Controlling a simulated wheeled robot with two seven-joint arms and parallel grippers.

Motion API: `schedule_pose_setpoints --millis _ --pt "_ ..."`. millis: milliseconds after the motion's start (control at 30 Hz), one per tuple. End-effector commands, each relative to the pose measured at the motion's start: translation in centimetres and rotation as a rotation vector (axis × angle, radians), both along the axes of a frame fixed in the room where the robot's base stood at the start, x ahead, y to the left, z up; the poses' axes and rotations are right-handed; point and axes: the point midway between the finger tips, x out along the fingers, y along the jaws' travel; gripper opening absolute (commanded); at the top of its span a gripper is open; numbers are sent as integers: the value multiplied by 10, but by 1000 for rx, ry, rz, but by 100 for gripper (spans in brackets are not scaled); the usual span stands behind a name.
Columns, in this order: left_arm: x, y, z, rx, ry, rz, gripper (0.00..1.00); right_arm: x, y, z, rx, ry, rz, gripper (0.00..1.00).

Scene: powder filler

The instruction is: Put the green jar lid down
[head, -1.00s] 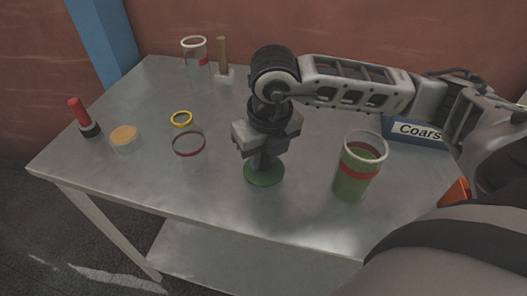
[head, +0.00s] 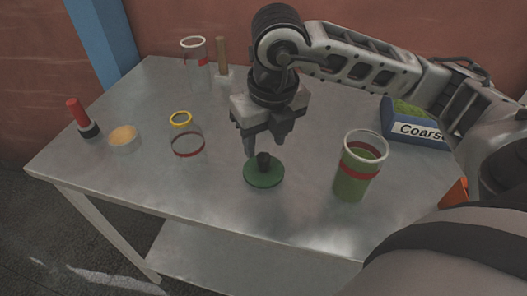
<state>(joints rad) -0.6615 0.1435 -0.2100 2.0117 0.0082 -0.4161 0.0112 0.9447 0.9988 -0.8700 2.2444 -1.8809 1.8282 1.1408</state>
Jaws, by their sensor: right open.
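The green jar lid (head: 264,177) lies flat on the metal table, its dark knob (head: 263,161) pointing up. My right gripper (head: 262,146) is open just above the lid, fingers pointing down, apart from the knob as far as I can see. A clear jar with a red band and green contents (head: 356,170) stands open on the table to the right of the lid. My left gripper is not in view.
A shallow dish (head: 124,139), a red-handled tool (head: 82,118), another jar (head: 195,63) and a blue "Coars" bin (head: 411,126) stand around. The table's front is clear.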

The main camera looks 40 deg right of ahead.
Motion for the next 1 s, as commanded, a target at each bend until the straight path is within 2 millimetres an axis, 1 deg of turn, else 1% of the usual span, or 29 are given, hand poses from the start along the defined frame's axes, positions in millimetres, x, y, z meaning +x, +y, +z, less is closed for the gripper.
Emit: schedule_pose_setpoints --millis 33,200,300,400,533,1000 --pt "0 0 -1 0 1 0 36 -1 1 12 2 -7 2 46" --pt "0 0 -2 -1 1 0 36 -6 1 44 0 -5 2 46" --pt "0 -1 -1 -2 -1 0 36 -8 1 57 2 -3 1 46" --pt "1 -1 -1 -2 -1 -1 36 -10 1 64 0 -1 1 46" --pt "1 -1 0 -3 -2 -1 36 -10 1 68 1 1 2 46" --pt "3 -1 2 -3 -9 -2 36 -10 1 67 0 1 1 46"
